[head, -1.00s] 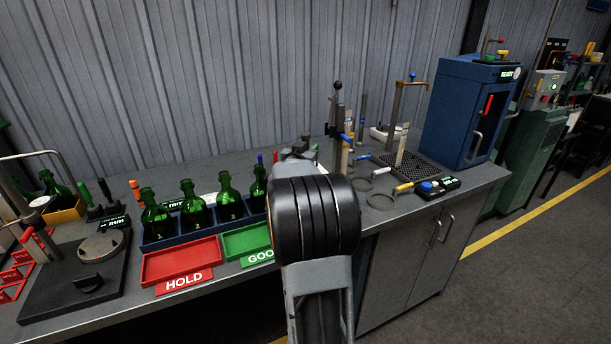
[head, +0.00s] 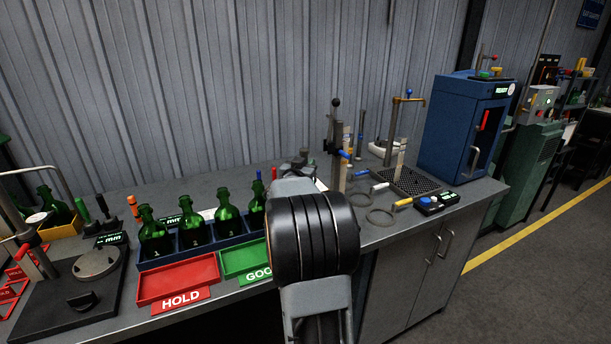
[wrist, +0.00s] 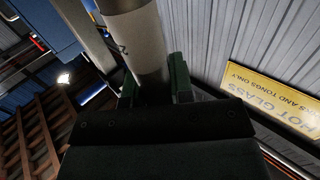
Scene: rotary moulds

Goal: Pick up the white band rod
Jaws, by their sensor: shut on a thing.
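In the wrist view a pale grey-white rod (wrist: 138,38) stands between the dark green fingers of my gripper (wrist: 152,85), which is shut on it. The rod runs out of the top of the picture. Its lower end is hidden behind the gripper's dark body, and no separate band can be made out. In the head view my gripper (head: 302,162) is small, above the bench behind my black arm joint, and mostly hidden. The rod cannot be told apart there.
Green bottles (head: 193,228) stand in a blue rack behind the red HOLD tray (head: 178,276) and green GOOD tray (head: 243,260). A dark upright stand (head: 336,120) rises just right of my gripper. Ring-ended tools (head: 381,217) and a blue cabinet (head: 462,125) are further right.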

